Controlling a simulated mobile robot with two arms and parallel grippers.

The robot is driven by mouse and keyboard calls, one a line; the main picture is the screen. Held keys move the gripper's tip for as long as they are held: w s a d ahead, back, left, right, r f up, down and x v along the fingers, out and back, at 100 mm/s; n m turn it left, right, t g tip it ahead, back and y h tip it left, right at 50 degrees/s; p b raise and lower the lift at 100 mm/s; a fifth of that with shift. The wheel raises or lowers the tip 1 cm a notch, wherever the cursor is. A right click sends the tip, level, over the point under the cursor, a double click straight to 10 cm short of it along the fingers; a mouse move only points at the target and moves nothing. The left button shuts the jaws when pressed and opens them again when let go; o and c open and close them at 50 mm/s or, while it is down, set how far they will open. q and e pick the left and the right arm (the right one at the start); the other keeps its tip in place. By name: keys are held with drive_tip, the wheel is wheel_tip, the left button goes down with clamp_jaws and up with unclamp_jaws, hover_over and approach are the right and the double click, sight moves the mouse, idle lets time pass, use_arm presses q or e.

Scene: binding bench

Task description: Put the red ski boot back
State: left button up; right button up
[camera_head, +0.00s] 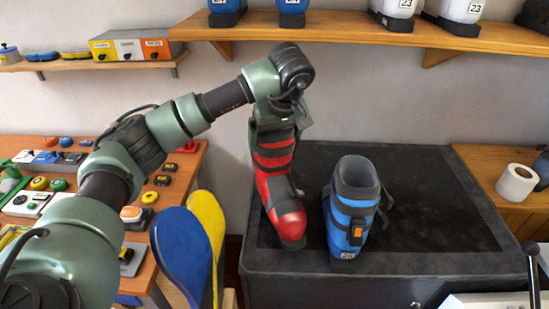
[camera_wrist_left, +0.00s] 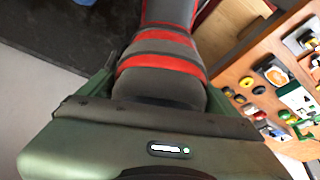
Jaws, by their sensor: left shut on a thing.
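The red ski boot (camera_head: 283,205), with dark grey bands, hangs below my left gripper (camera_head: 275,128) in the head view, its toe pointing down and toward the camera. It also shows in the left wrist view (camera_wrist_left: 166,52), where the left gripper (camera_wrist_left: 158,88) is shut around its dark upper part. The boot is over the left part of the black-topped bench (camera_head: 430,205); I cannot tell whether its toe touches the top. A blue ski boot (camera_head: 352,212) marked 26 stands upright on the bench just right of it. My right gripper is not in view.
A wall shelf (camera_head: 420,36) at the top holds several blue and white boots. A side table (camera_head: 185,185) at left carries many small items. Blue (camera_head: 182,258) and yellow (camera_head: 207,232) insole-shaped pieces stand beside the bench. A paper roll (camera_head: 515,183) sits at right. The bench's right side is clear.

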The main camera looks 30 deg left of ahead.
sight(281, 135)
use_arm(q)
drive_tip(key=shift+f+p, duration=0.9)
drive_tip(key=shift+f, duration=2.5)
drive_tip(key=o, duration=1.7)
drive_tip(key=shift+f, duration=0.1)
drive_tip(key=shift+s+d, duration=0.1)
drive_tip(key=b+v, duration=0.3)
drive_tip(key=v, duration=0.8)
drive_tip(key=shift+s+d+r, duration=0.1)
drive_tip(key=shift+s+r, duration=0.15)
drive_tip(key=shift+r, duration=0.25)
